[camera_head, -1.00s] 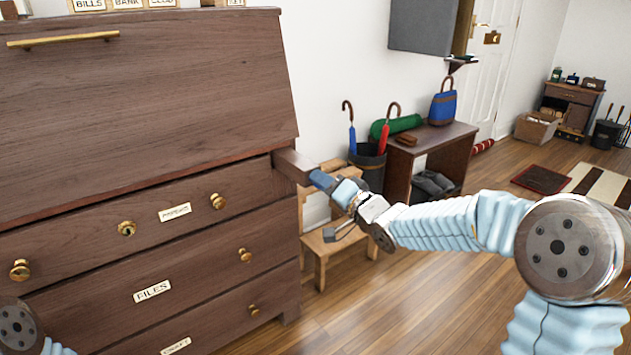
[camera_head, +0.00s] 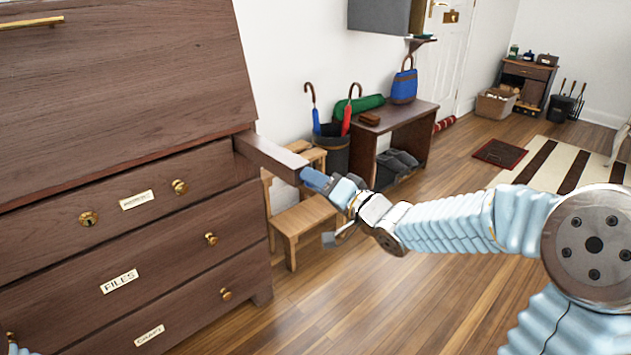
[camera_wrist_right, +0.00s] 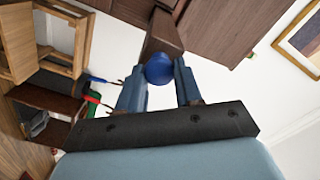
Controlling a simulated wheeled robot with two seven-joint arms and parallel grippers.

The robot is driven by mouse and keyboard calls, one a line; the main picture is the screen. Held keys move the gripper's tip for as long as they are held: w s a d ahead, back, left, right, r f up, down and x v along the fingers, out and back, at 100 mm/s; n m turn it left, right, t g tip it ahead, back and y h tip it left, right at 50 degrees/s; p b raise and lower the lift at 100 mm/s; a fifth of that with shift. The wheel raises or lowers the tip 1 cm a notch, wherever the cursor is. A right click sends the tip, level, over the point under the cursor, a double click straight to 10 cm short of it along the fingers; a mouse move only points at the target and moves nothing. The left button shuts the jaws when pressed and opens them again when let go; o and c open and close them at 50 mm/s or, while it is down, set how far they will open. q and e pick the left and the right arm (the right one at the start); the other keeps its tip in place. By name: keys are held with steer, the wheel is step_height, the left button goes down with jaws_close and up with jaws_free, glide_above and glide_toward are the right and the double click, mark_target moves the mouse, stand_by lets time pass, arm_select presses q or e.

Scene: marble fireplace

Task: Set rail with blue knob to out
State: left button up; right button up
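The rail (camera_head: 272,157) is a dark wooden bar. It sticks out from the upper right of the bureau front, just under the sloped lid. In the right wrist view the rail (camera_wrist_right: 164,36) ends in a round blue knob (camera_wrist_right: 159,69). My right gripper (camera_head: 318,181) is at the rail's outer end, and its fingers hide the knob in the head view. In the wrist view the blue fingers (camera_wrist_right: 159,82) sit on both sides of the knob and appear closed on it. Only a scrap of my left arm shows at the lower left; its gripper is out of view.
The bureau (camera_head: 110,110) has labelled drawers with brass knobs below the lid. A small wooden step stool (camera_head: 303,215) stands behind the rail. An umbrella stand (camera_head: 333,150) and a bench (camera_head: 400,125) line the wall. The floor before the bureau is clear.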

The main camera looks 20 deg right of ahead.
steer(key=o, duration=0.4)
steer(key=shift+s+d, duration=0.1)
steer(key=shift+s, duration=0.1)
steer(key=shift+o, duration=0.2)
steer(key=p+v, duration=0.1)
steer(key=v, duration=1.2)
steer(key=shift+s, duration=0.4)
steer(key=shift+w+f, duration=0.1)
steer(key=w+a+f+g+h+p, duration=0.1)
steer(key=w+a+f+g, duration=0.1)
steer(key=f, duration=0.6)
steer(key=w+a+f+n+g+h, duration=0.1)
steer(key=a+f+g, duration=0.2)
steer(key=f, duration=0.5)
steer(key=w+a+f+g+p, duration=0.1)
steer(key=w+a+f+g, duration=0.1)
steer(key=f, duration=0.6)
steer(key=s+a+f+n+g, duration=0.2)
steer(key=s+a+f+g, duration=0.2)
steer(key=s+f, duration=0.4)
steer(key=s+a+f+n+g+p, duration=0.1)
steer(key=s+a+f+g, duration=0.4)
steer(key=f, duration=0.6)
steer(key=s+a+n, duration=0.1)
steer(key=s+a, duration=0.1)
steer(key=s, duration=0.1)
steer(key=shift+s, duration=0.25)
